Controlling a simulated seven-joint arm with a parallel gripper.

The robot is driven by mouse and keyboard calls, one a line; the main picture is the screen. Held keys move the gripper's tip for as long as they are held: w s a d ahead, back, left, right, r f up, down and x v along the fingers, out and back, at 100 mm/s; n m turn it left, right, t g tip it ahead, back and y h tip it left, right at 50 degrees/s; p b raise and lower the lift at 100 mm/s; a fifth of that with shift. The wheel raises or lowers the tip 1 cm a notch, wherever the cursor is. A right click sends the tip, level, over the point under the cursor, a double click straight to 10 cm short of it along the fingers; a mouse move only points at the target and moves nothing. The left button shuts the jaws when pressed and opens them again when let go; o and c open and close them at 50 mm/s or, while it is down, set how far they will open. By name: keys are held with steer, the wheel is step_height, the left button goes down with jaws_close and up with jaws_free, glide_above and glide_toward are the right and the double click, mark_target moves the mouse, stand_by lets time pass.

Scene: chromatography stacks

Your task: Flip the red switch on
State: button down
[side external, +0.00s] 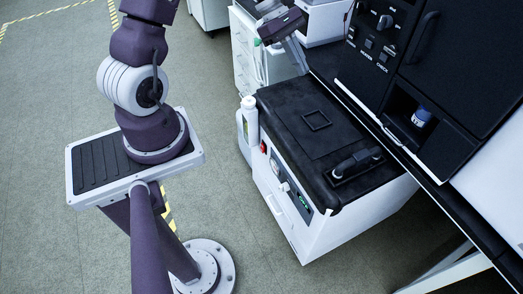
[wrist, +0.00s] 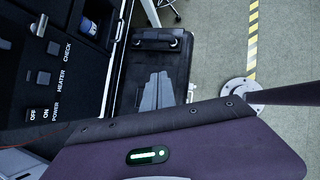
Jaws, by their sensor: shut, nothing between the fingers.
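A small red switch (side external: 263,148) is on the front face of the low white unit (side external: 330,240), near its upper left corner in the side external view. Its on or off position is too small to tell. I cannot make the red switch out in the wrist view. My gripper (side external: 302,66) is above the back edge of the unit's black top, well apart from the switch. In the wrist view my gripper (wrist: 156,92) has its grey fingers together, with nothing between them, over the black top.
A white bottle (side external: 250,118) stands beside the switch. A black handle (side external: 358,162) sits on the unit's top. A tall black instrument (side external: 450,60) with knobs and labels stands at the right, with a blue-capped vial (side external: 421,116) in its recess. Floor in front is open.

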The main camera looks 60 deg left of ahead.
steer(key=a+f+n+t, duration=0.1)
steer(key=a+f+n, duration=0.6)
steer(key=f, duration=0.4)
steer(key=n, duration=0.4)
glide_above(262, 148)
step_height(262, 148, down, 11)
steer(key=s+f+n+t+y, duration=0.1)
steer(key=s+f+n, duration=0.5)
steer(key=f, duration=0.6)
steer(key=s+f+n+t+y, duration=0.2)
steer(key=s+f+n, duration=0.5)
steer(key=f, duration=0.4)
steer(key=shift+a+f+n+y, duration=0.3)
steer(key=shift+f+y, duration=0.1)
steer(key=shift+y, duration=0.4)
steer(key=shift+s, duration=0.1)
steer(key=w+f, duration=0.1)
steer(key=w, duration=0.7)
steer(key=shift+w, duration=0.4)
steer(key=shift+w, duration=0.4)
